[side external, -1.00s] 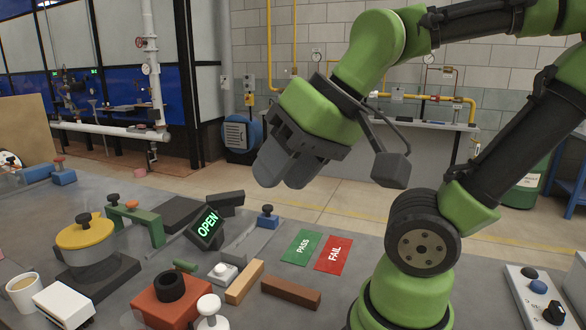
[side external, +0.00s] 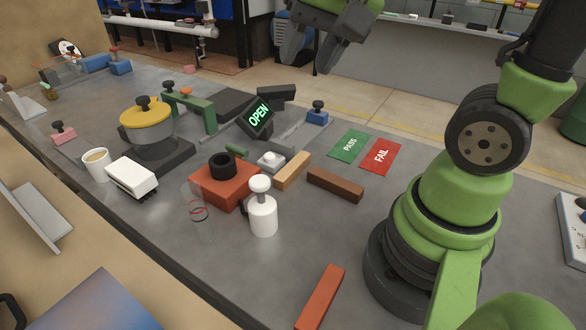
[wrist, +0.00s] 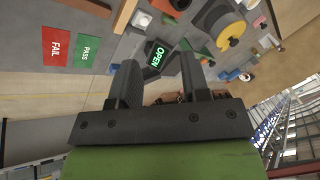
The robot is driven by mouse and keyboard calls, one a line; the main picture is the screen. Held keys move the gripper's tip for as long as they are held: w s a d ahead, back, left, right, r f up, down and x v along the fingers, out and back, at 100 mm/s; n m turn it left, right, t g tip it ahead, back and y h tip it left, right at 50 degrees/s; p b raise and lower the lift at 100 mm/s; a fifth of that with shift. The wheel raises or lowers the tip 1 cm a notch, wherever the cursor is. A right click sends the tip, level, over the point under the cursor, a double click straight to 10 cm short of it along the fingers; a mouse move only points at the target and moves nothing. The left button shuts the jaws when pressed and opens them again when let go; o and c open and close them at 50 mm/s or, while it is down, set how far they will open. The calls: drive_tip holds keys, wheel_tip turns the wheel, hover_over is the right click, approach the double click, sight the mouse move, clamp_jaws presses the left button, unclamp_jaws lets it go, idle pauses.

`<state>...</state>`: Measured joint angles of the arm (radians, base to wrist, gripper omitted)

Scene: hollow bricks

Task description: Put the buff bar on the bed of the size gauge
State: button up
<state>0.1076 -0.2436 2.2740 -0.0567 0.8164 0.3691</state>
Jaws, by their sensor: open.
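The buff bar (side external: 293,170) lies flat on the grey bench, between a white button box and a brown bar; it also shows at the top of the wrist view (wrist: 126,15). A green arch (side external: 190,103) beside a dark flat plate (side external: 232,104) may be the size gauge and its bed; I cannot tell for sure. A display (side external: 258,116) reading OPEN stands close by. My gripper (side external: 306,62) is open and empty, high above the back of the bench, away from the buff bar. Its two fingers show apart in the wrist view (wrist: 158,78).
The brown bar (side external: 335,184) lies right of the buff bar. Green PASS (side external: 348,146) and red FAIL (side external: 381,156) cards lie behind it. A red block (side external: 224,188), white button box (side external: 270,161), white bottle (side external: 263,216) and blue stop (side external: 317,116) crowd the middle. The front bench is clearer.

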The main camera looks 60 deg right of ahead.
drive_tip(key=w+d+f+m+g, duration=0.3)
drive_tip(key=w+d+f+m, duration=0.35)
drive_tip(key=f, duration=0.35)
drive_tip(key=m+g, duration=0.2)
hover_over(293, 165)
wheel_tip(293, 165, down, 8)
drive_tip(key=shift+m+h, duration=0.25)
drive_tip(key=shift+h, duration=0.05)
wheel_tip(293, 165, down, 5)
drive_tip(key=shift+r, duration=0.1)
drive_tip(key=shift+f, duration=2.95)
clamp_jaws()
drive_tip(key=shift+r, duration=0.1)
